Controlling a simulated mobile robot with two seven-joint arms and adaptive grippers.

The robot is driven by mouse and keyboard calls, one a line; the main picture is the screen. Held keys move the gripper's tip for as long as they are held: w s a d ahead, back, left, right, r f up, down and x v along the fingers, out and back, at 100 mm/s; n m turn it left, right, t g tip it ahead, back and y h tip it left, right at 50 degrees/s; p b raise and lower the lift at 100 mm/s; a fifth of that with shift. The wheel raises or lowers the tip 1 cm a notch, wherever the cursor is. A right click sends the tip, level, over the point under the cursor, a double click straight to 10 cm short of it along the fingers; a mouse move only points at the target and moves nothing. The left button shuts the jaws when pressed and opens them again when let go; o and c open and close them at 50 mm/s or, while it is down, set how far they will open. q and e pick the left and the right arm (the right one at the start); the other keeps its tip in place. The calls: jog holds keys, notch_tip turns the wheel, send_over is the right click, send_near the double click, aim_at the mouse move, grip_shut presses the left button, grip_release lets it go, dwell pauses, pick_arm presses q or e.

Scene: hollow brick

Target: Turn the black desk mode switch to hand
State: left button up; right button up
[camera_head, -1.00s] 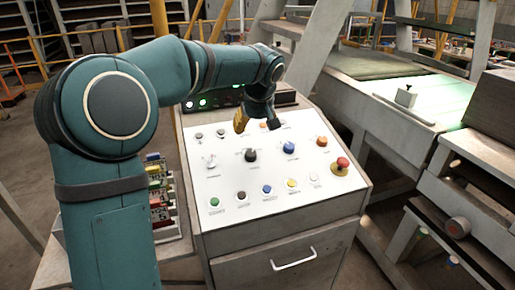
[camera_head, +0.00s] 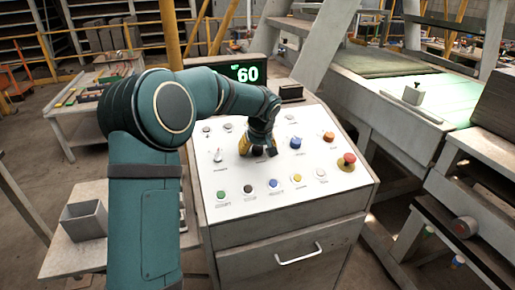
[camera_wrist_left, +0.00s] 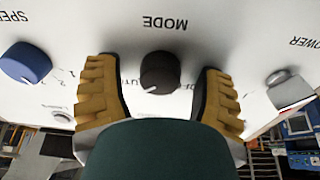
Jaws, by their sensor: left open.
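The black mode switch (camera_wrist_left: 161,73) is a round knob on the white sloping desk panel, under the label MODE, which reads upside down in the left wrist view. A small white mark on the knob points to the lower left there. My left gripper (camera_wrist_left: 160,88) is open, with one yellow finger on each side of the knob and visible gaps between. In the head view my left gripper (camera_head: 257,145) is down at the panel and covers most of the knob. My right gripper is in no view.
A blue speed knob (camera_wrist_left: 25,63) and a grey power knob (camera_wrist_left: 289,89) flank the switch. A red mushroom button (camera_head: 346,161) is at the panel's right, with several coloured buttons along the front. A display (camera_head: 245,73) reading 60 stands behind the panel.

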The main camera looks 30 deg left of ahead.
pick_arm(q)
grip_shut()
dwell(0.3)
jog(key=shift+f+n+b, duration=0.1)
jog(key=shift+n+b, duration=0.8)
jog(key=shift+b, duration=0.1)
jog(key=n+b, duration=0.1)
jog(key=n, duration=0.1)
jog(key=shift+n+g+b, duration=0.3)
jog(key=shift+b, duration=0.1)
jog(key=shift+n+y+b, duration=0.3)
jog(key=shift+n+b, duration=0.3)
jog(key=shift+n, duration=0.6)
jog(key=shift+s+n+g+b, duration=0.1)
jog(key=shift+n+g+b, duration=0.25)
jog(key=shift+n, duration=1.25)
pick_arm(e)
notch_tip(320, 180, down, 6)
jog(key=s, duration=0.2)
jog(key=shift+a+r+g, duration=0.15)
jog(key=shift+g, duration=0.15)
